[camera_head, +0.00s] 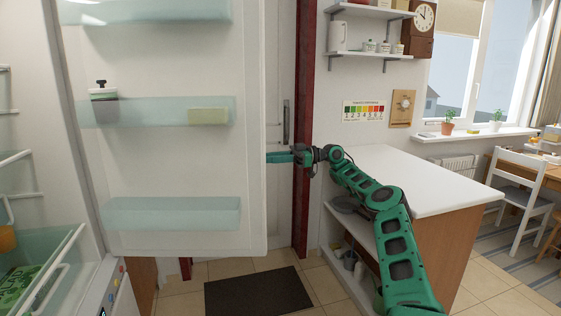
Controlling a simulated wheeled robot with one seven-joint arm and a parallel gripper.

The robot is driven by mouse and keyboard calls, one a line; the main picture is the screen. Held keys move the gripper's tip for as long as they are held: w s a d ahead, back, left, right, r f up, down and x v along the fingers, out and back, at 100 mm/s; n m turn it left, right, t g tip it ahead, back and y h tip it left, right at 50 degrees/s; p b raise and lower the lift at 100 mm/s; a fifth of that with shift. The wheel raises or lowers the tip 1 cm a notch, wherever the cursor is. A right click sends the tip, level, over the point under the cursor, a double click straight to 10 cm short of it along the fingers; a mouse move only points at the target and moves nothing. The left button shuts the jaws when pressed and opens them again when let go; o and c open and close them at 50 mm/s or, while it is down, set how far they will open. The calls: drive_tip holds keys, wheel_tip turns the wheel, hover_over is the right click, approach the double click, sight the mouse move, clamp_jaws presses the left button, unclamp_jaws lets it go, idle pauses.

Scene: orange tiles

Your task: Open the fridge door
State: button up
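The fridge door (170,165) stands wide open on the left, its inner face with several clear shelves turned toward me. A dark-capped jar and a pale block sit on its middle shelf. The fridge body (120,290) and its interior show at the far left. My green gripper (279,157) is at the door's right, free edge, about mid-height, pointing left. Its tips end at or just behind that edge; I cannot tell whether they touch it. The door's outer face and any handle there are hidden. The gap between the fingers is not clear.
A white-topped counter (400,178) with open shelves stands to the right, under my arm. A dark mat (258,292) lies on the tiled floor. Behind is a room door with a dark red frame (304,130). A white chair (518,185) is at the far right.

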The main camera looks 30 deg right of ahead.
drive_tip(key=shift+v, duration=2.95)
drive_tip(key=shift+f, duration=0.1)
